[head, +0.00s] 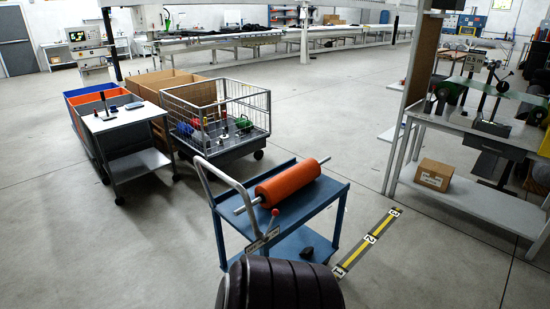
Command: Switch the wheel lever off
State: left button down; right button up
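A small lever with a red knob (275,212) stands at the near left corner of a blue cart (318,203), next to the cart's grey tube handle (226,180). The lever stands nearly upright, leaning slightly right. A small labelled plate (262,242) is at its foot; its print is too small to read. I cannot tell whether this is the wheel lever or which position is off. Neither of my grippers is in view.
An orange roller (288,183) lies on the cart's top. A wire cage trolley (218,125) and a grey table (114,115) stand left. A workbench (470,130) stands right.

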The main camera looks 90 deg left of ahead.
aim_at(265, 238)
jog(key=u, duration=2.75)
